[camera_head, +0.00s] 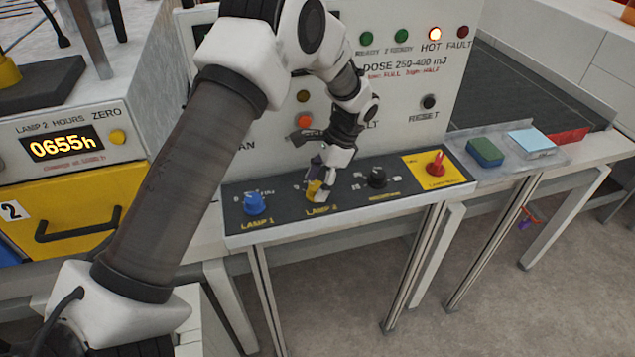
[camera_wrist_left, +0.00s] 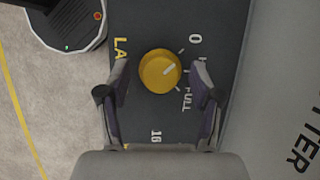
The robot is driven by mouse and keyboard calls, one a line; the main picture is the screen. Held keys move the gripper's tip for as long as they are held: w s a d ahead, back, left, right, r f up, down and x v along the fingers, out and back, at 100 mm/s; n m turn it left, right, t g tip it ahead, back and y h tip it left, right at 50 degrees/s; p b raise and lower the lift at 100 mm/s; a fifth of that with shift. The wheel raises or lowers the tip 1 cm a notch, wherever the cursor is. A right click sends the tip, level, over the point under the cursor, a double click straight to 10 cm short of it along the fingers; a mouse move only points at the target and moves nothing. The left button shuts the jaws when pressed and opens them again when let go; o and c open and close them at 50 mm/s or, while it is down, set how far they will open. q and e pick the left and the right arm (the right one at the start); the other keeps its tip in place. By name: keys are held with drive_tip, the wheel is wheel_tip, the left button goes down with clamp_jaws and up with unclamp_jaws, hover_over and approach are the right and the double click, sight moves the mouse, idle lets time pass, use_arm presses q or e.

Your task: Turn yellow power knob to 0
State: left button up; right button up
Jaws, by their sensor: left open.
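The yellow knob (camera_wrist_left: 160,71) sits on the dark control panel, at the LAMP 2 label, between the two fingers of my left gripper (camera_wrist_left: 159,82). Its white pointer line points up and right in the left wrist view, toward the mark between 0 and FULL. The 0 label is at the upper right of the knob. In the head view the yellow knob (camera_head: 315,191) is partly hidden by my left gripper (camera_head: 319,184), which is over it. The fingers are open on either side, with gaps visible in the wrist view. My right gripper is not in view.
On the same panel are a blue knob (camera_head: 254,203) to the left, a black knob (camera_head: 376,177) and a red switch (camera_head: 436,163) to the right. The upright white cabinet face (camera_head: 420,80) with lamps and buttons rises just behind. Green (camera_head: 485,152) and pale blue (camera_head: 531,141) blocks lie farther right.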

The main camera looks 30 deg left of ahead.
use_arm(q)
drive_tip(key=v, duration=1.2)
drive_tip(key=shift+s, duration=0.1)
